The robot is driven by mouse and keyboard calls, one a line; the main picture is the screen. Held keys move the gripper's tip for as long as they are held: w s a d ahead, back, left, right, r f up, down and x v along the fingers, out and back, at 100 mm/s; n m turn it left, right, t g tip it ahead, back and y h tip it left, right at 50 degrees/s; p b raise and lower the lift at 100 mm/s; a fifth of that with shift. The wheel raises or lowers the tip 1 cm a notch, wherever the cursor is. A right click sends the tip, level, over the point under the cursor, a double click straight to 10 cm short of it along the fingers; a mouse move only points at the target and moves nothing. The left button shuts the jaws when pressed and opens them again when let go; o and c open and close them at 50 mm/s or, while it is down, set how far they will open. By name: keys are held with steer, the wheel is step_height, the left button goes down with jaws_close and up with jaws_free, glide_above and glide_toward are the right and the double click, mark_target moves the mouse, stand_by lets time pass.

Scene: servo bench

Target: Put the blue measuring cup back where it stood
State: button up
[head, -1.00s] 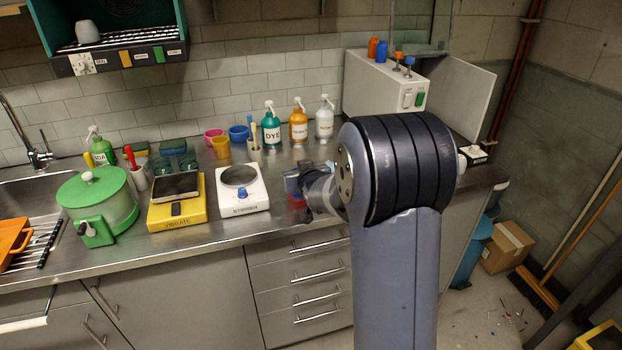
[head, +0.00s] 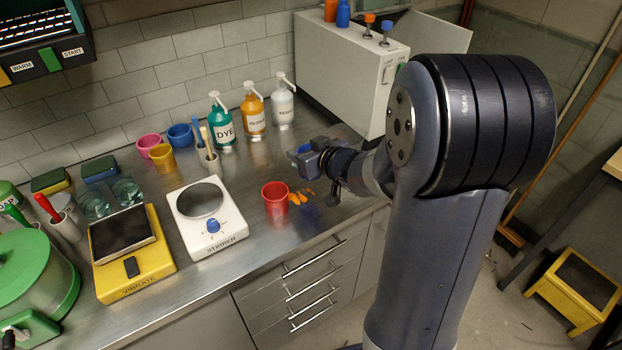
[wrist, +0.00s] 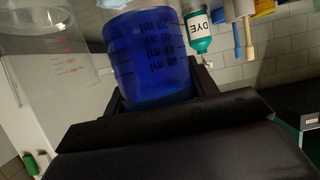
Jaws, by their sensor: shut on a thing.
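My gripper (head: 303,158) is shut on the blue measuring cup (wrist: 150,60), which has dark graduation marks. In the wrist view the cup fills the space between the fingers. In the head view only a small blue part of the cup (head: 304,148) shows beside the gripper, over the steel bench; whether it touches the bench I cannot tell. The red cup (head: 275,198) stands on the bench left of and nearer than my gripper. Orange pieces or splashes (head: 301,196) lie beside it.
Pink (head: 149,143), blue (head: 180,137) and yellow (head: 162,158) cups stand at the back left. Several pump bottles (head: 253,110) line the wall. The white stirrer (head: 207,240) and yellow vibrating plate (head: 165,275) stand left. A clear graduated vessel (wrist: 50,60) is close to the held cup.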

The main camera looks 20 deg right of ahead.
step_height(320, 180, down, 8)
steer(key=shift+r+b, duration=0.1)
steer(key=shift+b, duration=0.65)
steer(key=shift+f, duration=0.25)
steer(key=o, duration=1.1)
steer(key=shift+r, duration=0.1)
steer(key=shift+s+d+r, duration=0.1)
steer(key=shift+s+r, duration=0.05)
steer(key=shift+r, duration=0.15)
steer(key=p+v, duration=0.1)
steer(key=v, duration=1)
steer(key=shift+s, duration=0.4)
